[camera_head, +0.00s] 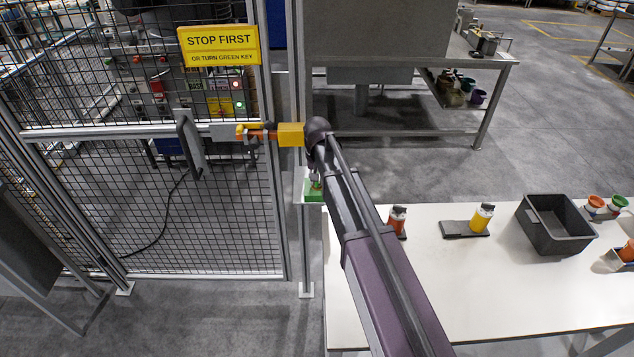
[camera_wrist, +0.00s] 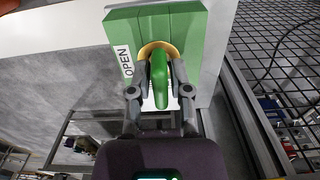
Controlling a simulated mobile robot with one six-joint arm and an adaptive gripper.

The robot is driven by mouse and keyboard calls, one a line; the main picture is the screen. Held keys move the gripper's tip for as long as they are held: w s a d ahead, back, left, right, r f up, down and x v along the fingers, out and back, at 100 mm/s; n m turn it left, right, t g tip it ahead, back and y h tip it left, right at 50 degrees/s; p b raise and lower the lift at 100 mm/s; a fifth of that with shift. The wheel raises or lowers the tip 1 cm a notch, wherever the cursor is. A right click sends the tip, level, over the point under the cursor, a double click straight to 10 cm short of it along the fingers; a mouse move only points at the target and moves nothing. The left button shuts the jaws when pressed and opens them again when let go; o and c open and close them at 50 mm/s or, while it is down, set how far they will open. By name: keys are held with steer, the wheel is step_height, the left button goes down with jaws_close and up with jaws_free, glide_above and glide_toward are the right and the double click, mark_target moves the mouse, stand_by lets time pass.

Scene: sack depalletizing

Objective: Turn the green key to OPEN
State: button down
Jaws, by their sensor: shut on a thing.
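The green key (camera_wrist: 160,80) sticks out of a yellow ring (camera_wrist: 152,49) on a green key box (camera_wrist: 190,28) in the wrist view. The word OPEN (camera_wrist: 123,60) stands on a white label on the box, left of the key. The key's grip runs roughly up and down in the picture, not towards the label. My gripper (camera_wrist: 160,92) has one finger on each side of the key and is shut on it. In the head view the green box (camera_head: 314,196) sits on a post behind my arm, which hides the key and most of my gripper.
A mesh fence gate (camera_head: 210,220) with a yellow STOP FIRST sign (camera_head: 219,45) stands left of my arm. An orange and yellow latch (camera_head: 290,134) is close to my arm. A white table (camera_head: 480,280) at right carries a black bin (camera_head: 556,224) and colored items.

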steer(key=shift+n, duration=0.6)
steer(key=shift+c, duration=2.4)
jaws_free()
steer(key=shift+f, duration=0.1)
steer(key=shift+m, duration=0.7)
steer(key=shift+n, duration=0.6)
